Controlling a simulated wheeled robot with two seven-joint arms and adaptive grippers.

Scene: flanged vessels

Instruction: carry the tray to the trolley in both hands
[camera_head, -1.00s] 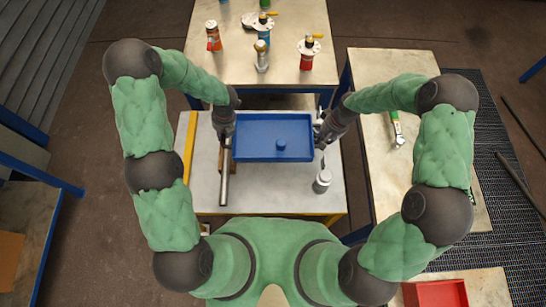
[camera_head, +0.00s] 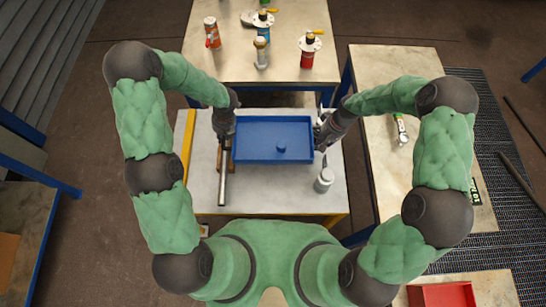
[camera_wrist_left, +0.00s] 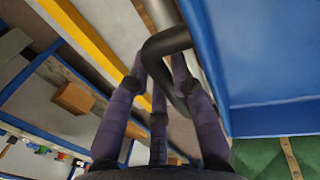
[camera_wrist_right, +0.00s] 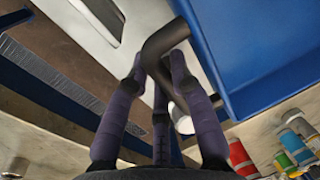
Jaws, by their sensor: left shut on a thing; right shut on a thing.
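The blue rectangular tray (camera_head: 240,150) is in the middle of the head view, over a pale-topped table with yellow edges (camera_head: 200,195). A small blue round piece (camera_head: 281,147) stands inside it. My left gripper (camera_head: 225,131) is shut on the dark handle at the tray's left end, and this handle (camera_wrist_left: 168,42) shows between the fingers in the left wrist view. My right gripper (camera_head: 322,135) is shut on the right handle, also seen in the right wrist view (camera_wrist_right: 163,42). The tray looks level; its height above the table is unclear. I cannot tell which surface is the trolley.
A metal bar (camera_head: 223,185) and a grey-white canister (camera_head: 324,180) are on the pale-topped table. The far table (camera_head: 230,70) holds several flanged vessels. A right-hand table (camera_head: 375,170) bears a gauge-like item (camera_head: 401,131). A red bin (camera_head: 445,295) is at lower right.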

